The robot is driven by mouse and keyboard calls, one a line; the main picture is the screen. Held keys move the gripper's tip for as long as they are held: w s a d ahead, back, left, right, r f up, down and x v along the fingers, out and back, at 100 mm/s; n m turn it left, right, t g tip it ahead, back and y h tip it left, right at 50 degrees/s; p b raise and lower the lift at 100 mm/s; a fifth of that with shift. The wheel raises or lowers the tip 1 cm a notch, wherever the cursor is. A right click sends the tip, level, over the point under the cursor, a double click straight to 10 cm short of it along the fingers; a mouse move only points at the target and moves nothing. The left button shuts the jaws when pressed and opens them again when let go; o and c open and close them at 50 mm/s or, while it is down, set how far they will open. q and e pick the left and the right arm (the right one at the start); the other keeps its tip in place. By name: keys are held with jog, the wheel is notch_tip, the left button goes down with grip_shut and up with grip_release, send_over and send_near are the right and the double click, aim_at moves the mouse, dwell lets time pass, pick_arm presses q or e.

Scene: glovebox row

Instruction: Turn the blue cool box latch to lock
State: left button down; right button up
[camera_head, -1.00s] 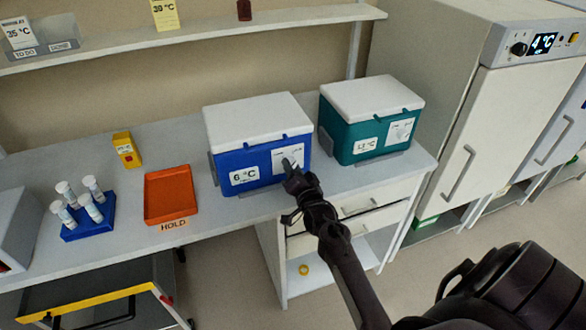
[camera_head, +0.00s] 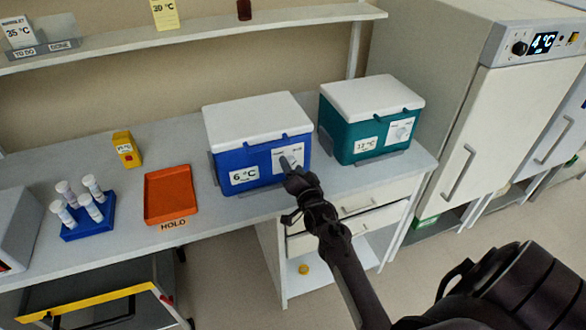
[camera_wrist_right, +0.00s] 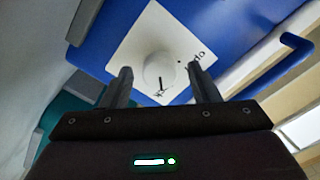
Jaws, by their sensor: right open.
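The blue cool box (camera_head: 234,160) stands on the bench with its white lid closed and a 6 °C label on its front. Its latch is a round white knob (camera_wrist_right: 160,70) on a square white plate, with a dark pointer line and small lettering around it that I cannot read. My right gripper (camera_head: 289,166) is at the front of the box and partly hides the plate in the head view. In the wrist view its two fingers (camera_wrist_right: 163,88) are apart, one on each side of the knob; I cannot tell if they touch it. My left gripper is not in view.
A teal cool box (camera_head: 345,148) labelled 12 °C stands to the right. An orange HOLD tray (camera_head: 155,214), a blue rack (camera_head: 72,234) of vials and a yellow timer-like box (camera_head: 126,150) are to the left. A shelf (camera_head: 190,37) runs above the bench.

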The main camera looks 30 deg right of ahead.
jog(key=b+v, duration=0.1)
jog(key=v, duration=0.6)
jog(key=shift+s+b, duration=0.35)
jog(key=shift+a, duration=0.1)
